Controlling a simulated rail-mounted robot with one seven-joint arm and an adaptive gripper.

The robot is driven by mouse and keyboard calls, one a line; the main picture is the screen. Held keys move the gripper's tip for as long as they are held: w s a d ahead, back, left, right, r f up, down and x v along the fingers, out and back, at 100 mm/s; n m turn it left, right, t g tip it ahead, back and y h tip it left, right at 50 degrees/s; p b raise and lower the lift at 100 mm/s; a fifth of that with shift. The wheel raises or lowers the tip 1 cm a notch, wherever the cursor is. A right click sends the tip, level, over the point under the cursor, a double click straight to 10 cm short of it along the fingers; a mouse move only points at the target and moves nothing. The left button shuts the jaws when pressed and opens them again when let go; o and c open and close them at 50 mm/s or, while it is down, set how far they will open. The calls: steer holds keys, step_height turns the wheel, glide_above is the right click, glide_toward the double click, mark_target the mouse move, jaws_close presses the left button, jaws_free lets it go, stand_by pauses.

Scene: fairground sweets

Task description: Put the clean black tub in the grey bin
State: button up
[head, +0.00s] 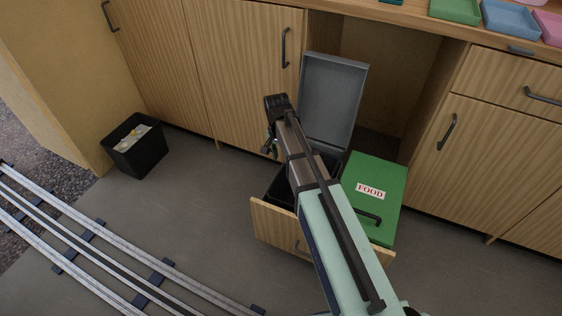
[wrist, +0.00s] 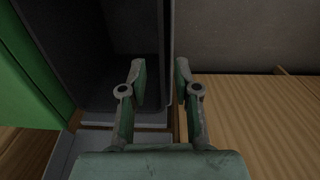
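The grey bin sits in the pulled-out drawer (head: 272,222), with its grey lid (head: 332,100) standing up behind it. My arm covers most of the bin in the head view; its dark inside (wrist: 95,50) shows in the wrist view. My gripper (wrist: 161,82) is above the bin's side edge, one finger over the inside and the other towards the outside. The fingers are apart with nothing seen held between them. My gripper also shows in the head view (head: 269,146), left of the lid. I cannot make out a separate black tub; the bin's inside is too dark to tell.
A green bin lid marked FOOD (head: 374,190) is beside the grey bin. A black waste basket (head: 137,158) with pale and yellow items stands on the floor at left. Cabinet doors (head: 247,75) are close behind. Coloured trays (head: 510,18) sit on the counter. Rails cross the lower left.

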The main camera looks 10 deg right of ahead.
step_height(320, 180, up, 4)
steer(key=shift+a+f+p, duration=0.1)
steer(key=shift+p, duration=0.3)
